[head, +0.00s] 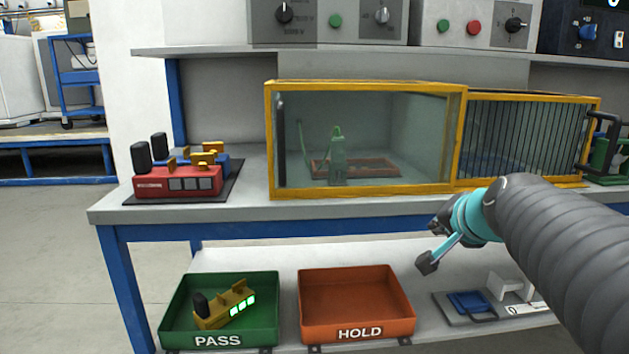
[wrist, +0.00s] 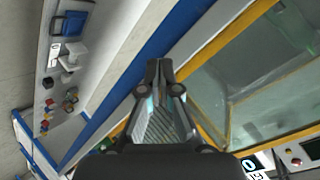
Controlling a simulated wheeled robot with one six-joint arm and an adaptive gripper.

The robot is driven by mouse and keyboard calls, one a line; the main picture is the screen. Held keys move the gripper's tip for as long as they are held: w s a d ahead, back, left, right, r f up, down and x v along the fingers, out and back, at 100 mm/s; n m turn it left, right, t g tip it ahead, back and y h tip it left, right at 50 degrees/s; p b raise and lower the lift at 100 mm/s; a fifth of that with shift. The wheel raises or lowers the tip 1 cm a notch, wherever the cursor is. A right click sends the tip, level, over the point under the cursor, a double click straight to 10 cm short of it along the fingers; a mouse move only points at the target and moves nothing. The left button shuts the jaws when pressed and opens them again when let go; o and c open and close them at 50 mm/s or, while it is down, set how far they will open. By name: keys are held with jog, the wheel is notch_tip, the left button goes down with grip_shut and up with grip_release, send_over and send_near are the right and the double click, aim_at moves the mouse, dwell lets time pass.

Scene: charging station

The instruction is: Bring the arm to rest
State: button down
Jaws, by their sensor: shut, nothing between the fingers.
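My arm (head: 565,245) reaches in from the right edge of the head view, in front of the bench. My gripper (head: 433,246) is shut and empty. It is in front of the bench edge, over the lower shelf in the picture, to the right of the orange HOLD tray (head: 305,305). In the wrist view my gripper (wrist: 163,76) shows with nothing between its fingers. The blue bench edge (wrist: 190,42) runs behind it there.
A yellow-framed glass enclosure (head: 268,140) and a barred cage (head: 525,97) stand on the bench. Red and blue devices (head: 180,183) sit on a dark mat at left. The green PASS tray (head: 265,290) holds a yellow device (head: 222,308). Floor at left is clear.

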jog(key=s+a+f+n+g+p, duration=0.2)
jog(key=s+f, duration=0.4)
jog(key=s, duration=0.4)
jog(key=s+a+f+n+g+p, duration=0.2)
jog(key=s+a+f+n+g, duration=0.2)
jog(key=s, duration=0.7)
notch_tip(320, 180, down, 2)
jog(key=a+n, duration=0.1)
jog(key=n, duration=0.2)
jog(key=shift+f+n, duration=0.25)
jog(key=shift+n, duration=0.05)
jog(key=shift+a, duration=0.1)
